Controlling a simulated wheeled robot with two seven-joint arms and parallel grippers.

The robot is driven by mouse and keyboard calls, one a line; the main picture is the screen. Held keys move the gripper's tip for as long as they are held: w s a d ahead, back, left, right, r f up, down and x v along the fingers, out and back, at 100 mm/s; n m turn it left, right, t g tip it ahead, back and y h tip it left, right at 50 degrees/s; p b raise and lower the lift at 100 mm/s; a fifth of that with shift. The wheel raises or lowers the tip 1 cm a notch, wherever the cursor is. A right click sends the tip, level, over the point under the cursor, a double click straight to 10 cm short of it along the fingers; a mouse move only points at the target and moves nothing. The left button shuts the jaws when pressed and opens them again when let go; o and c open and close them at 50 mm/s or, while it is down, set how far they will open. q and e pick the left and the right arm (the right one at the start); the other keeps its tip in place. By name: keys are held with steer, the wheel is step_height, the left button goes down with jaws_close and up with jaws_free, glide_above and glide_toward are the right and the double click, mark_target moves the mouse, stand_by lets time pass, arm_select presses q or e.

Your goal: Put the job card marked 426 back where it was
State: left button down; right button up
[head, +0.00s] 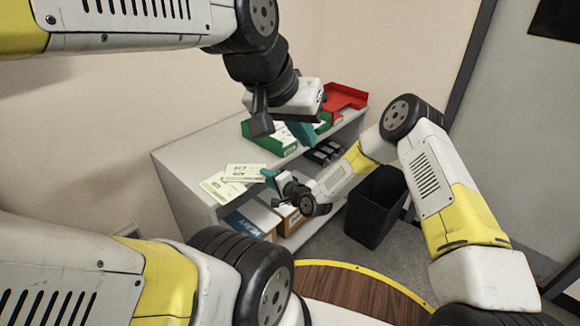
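Two pale job cards with dark print lie at the front left of the grey shelf unit's top (180,160). The upper card (245,172) partly overlaps or adjoins the lower card (222,188). Their print is too small to read, so I cannot tell which is 426. My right gripper (271,189) is at the cards' right side, its fingers apart, with a teal fingertip close to the upper card's edge. I cannot tell whether they touch.
A red tray (346,96) stands at the shelf's far end. Dark boxes (322,153) and cartons (252,222) sit on lower levels. A black bin (374,205) stands on the floor to the right. A round wooden top (350,288) with a yellow rim is in front.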

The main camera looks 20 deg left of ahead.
steer(key=shift+w+a, duration=0.1)
steer(key=shift+a, duration=0.05)
jaws_close()
steer(key=shift+w+f, duration=0.1)
stand_by(0.4)
steer(key=w, duration=0.1)
steer(key=w+d, duration=0.1)
steer(key=shift+w+d, duration=0.25)
steer(key=shift+w, duration=0.1)
